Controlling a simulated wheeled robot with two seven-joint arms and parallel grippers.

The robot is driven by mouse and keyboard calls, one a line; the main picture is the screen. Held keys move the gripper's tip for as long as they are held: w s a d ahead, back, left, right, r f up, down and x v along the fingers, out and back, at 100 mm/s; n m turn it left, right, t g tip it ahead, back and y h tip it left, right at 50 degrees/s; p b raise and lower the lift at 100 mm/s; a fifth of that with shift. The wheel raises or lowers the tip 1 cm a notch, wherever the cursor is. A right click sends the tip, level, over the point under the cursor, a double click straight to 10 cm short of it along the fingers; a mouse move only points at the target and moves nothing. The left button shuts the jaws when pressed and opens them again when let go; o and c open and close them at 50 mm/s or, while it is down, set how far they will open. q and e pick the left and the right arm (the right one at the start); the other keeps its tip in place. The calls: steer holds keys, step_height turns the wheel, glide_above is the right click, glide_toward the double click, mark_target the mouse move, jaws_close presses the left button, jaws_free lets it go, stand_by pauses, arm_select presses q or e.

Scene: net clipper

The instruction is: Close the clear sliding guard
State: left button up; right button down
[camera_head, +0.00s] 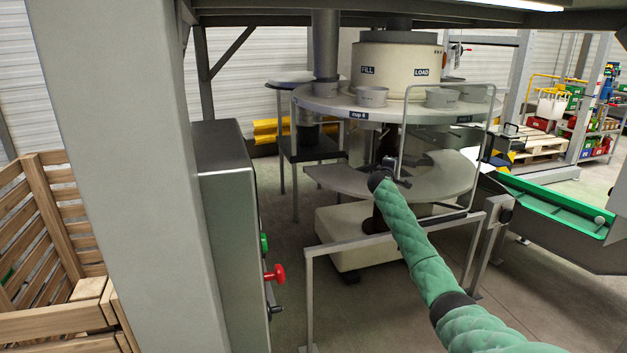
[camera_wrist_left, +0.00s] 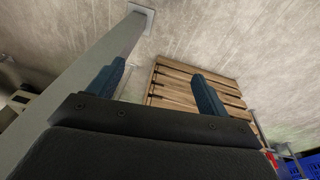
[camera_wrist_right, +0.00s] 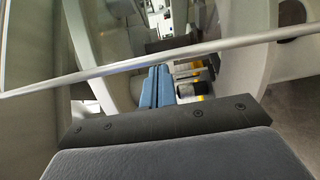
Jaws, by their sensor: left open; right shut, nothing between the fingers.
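The clear sliding guard (camera_head: 496,120) is a see-through panel in a thin grey frame, standing upright at the front right of the round cup machine. My right gripper (camera_head: 389,163) is at the lower part of the guard's left edge, its fingers shut and empty. In the right wrist view, the blue fingertips (camera_wrist_right: 158,68) are together just below a pale bar (camera_wrist_right: 230,43) of the guard frame; I cannot tell whether they touch it. My left gripper (camera_wrist_left: 158,68) shows only in its wrist view, open and empty, over the floor.
The round table (camera_head: 330,104) carries several cups. A low grey rail (camera_head: 385,238) stands in front of the machine. A control box (camera_head: 230,220) with green and red buttons is at left. A green chute (camera_head: 560,207) is at right, wooden crates (camera_head: 50,325) far left.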

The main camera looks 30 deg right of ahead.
mark_target(415, 160)
steer(key=d, duration=0.2)
steer(key=s+d+b, duration=0.1)
steer(key=d, duration=0.2)
steer(key=s+d+b, duration=0.1)
steer(key=d, duration=0.2)
steer(key=shift+s+d+r, duration=0.1)
steer(key=shift+s+d, duration=0.05)
steer(key=shift+d, duration=0.35)
arm_select(q)
steer(key=w+d+f+t+h, duration=0.1)
steer(key=d+f, duration=0.2)
steer(key=f, duration=0.2)
steer(key=shift+w+d, duration=0.35)
arm_select(e)
steer(key=shift+r, duration=0.1)
arm_select(q)
steer(key=shift+a, duration=0.1)
arm_select(e)
steer(key=shift+d, duration=0.1)
